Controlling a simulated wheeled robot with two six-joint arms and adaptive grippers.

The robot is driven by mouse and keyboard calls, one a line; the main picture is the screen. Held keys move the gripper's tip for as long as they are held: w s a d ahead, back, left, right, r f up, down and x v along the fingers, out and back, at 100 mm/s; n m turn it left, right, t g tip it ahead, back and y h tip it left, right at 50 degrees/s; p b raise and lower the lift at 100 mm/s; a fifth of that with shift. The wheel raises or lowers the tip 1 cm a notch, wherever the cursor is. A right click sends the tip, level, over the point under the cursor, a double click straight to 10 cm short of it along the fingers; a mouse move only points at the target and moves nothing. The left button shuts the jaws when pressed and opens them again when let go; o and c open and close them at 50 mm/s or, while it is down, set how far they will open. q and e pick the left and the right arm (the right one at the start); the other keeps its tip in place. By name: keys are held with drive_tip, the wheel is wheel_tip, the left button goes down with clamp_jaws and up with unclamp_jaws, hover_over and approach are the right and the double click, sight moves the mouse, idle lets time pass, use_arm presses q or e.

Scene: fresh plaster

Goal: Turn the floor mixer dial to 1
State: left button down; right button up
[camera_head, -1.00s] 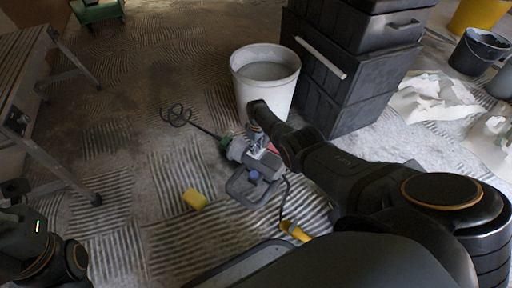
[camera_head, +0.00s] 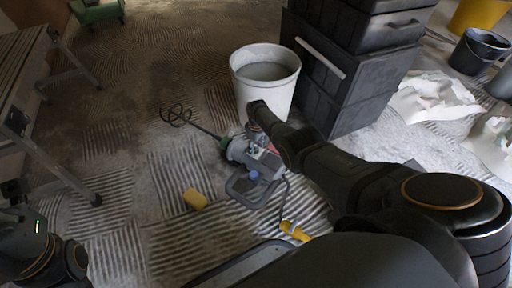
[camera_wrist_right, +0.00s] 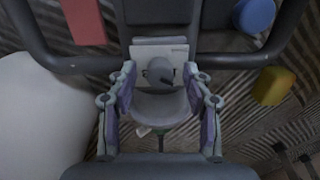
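The floor mixer (camera_head: 238,149) lies on the combed floor left of my right arm, its wire paddle (camera_head: 177,115) pointing up and left. Its grey handle frame (camera_head: 236,188) has a blue knob (camera_head: 254,176), also in the right wrist view (camera_wrist_right: 256,14). The small dark dial (camera_wrist_right: 160,72) sits on a pale plate (camera_wrist_right: 176,49) in the right wrist view. My right gripper (camera_head: 258,146) is over the mixer. Its fingers (camera_wrist_right: 159,76) are open either side of the dial, with gaps showing. I cannot read the dial's marks. My left arm shows at lower left; its fingers are unclear.
A white bucket (camera_head: 265,95) stands just behind the mixer. Stacked black toolboxes (camera_head: 345,95) stand to its right. A yellow block (camera_head: 195,199) lies left of the handle frame, and a trestle (camera_head: 62,178) stands at the left. Open floor lies between them.

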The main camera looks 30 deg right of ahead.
sight(256, 148)
drive_tip(key=shift+w+r, duration=0.1)
drive_tip(key=shift+r, duration=0.5)
wheel_tip(256, 148, up, 11)
drive_tip(key=shift+d, duration=0.15)
drive_tip(key=shift+f, duration=0.15)
